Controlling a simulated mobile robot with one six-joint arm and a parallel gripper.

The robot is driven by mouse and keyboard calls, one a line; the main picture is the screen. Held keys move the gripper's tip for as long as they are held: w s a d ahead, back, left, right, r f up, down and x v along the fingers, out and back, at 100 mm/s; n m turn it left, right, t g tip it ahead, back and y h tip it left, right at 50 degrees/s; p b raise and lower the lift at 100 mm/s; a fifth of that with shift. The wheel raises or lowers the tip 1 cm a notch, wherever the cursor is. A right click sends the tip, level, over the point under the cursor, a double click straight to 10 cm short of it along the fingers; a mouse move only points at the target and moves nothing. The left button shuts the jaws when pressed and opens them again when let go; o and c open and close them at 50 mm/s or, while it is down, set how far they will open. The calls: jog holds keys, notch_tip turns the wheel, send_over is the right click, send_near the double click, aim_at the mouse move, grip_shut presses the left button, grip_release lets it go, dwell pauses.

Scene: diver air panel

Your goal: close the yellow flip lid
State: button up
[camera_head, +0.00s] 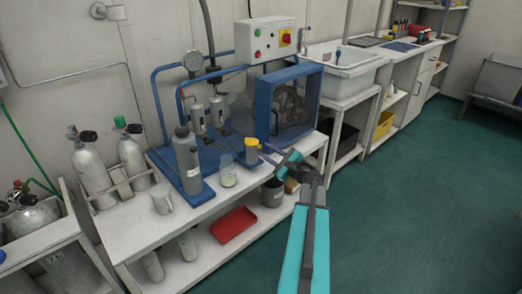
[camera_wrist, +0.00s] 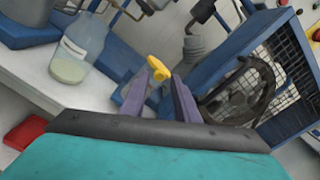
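The yellow flip lid (camera_head: 251,142) tops a small grey container (camera_head: 252,155) near the front edge of the white bench, just left of my gripper. In the wrist view the lid (camera_wrist: 158,70) shows as a short yellow piece just beyond and between my fingertips. It looks tilted, but I cannot tell how far it stands open. My gripper (camera_wrist: 160,88) has its two purple fingers apart with nothing clearly held. In the head view my gripper (camera_head: 269,155) reaches in from the right. Contact between fingers and lid cannot be made out.
A glass bottle with pale contents (camera_head: 228,171) stands left of the lid. A grey cylinder (camera_head: 187,160) is farther left. A blue caged compressor (camera_head: 290,102) stands behind and right. A red tray (camera_head: 233,230) lies on the lower shelf. The floor to the right is clear.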

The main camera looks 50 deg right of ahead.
aim_at(261, 148)
jog(key=shift+w+d, duration=0.1)
jog(key=shift+w, duration=1.6)
